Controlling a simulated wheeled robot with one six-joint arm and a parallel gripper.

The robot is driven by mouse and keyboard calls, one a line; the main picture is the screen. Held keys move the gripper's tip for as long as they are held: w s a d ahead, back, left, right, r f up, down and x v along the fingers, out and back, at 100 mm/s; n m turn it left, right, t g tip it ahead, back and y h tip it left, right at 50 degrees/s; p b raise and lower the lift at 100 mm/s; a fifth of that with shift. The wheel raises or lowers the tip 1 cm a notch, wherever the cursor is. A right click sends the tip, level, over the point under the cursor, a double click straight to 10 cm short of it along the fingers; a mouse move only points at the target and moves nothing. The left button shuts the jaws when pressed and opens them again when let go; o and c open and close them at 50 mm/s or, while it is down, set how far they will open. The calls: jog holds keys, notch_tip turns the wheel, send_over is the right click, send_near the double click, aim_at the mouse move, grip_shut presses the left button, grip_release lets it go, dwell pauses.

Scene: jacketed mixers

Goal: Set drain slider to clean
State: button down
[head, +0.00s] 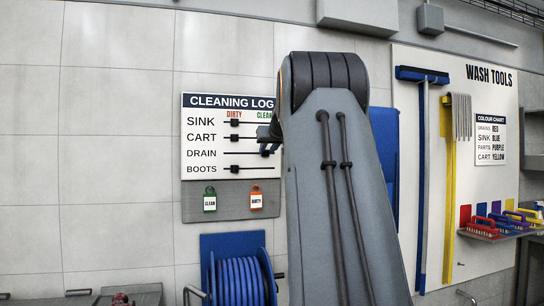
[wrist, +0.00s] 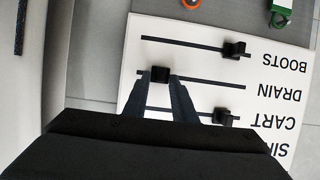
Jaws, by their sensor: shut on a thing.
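The cleaning log board (head: 188,174) hangs on the wall in the head view, with DIRTY at the left and CLEAN at the right. Its drain row has a black slider knob (wrist: 160,74), seen upside down in the wrist view near the left end of its rail, which is the CLEAN side. A short piece of rail shows beyond it. My gripper (wrist: 163,82) is shut on this knob; in the head view my gripper (head: 267,148) is at the drain row, partly hidden by my arm.
The sink knob (head: 235,122), cart knob (head: 234,137) and boots knob (head: 234,168) sit toward DIRTY. Green (head: 210,200) and orange (head: 256,199) tags hang below. A blue hose reel (head: 238,280) is lower; wash tools (head: 490,75) hang at right.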

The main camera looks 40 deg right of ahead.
jog(key=shift+d, duration=0.1)
jog(key=c, duration=1.8)
grip_release()
jog(key=shift+s+d, duration=0.1)
jog(key=b+v, duration=0.3)
jog(key=v, duration=0.4)
jog(key=shift+s+a, duration=0.2)
jog(key=shift+s, duration=0.1)
jog(key=shift+r, duration=0.15)
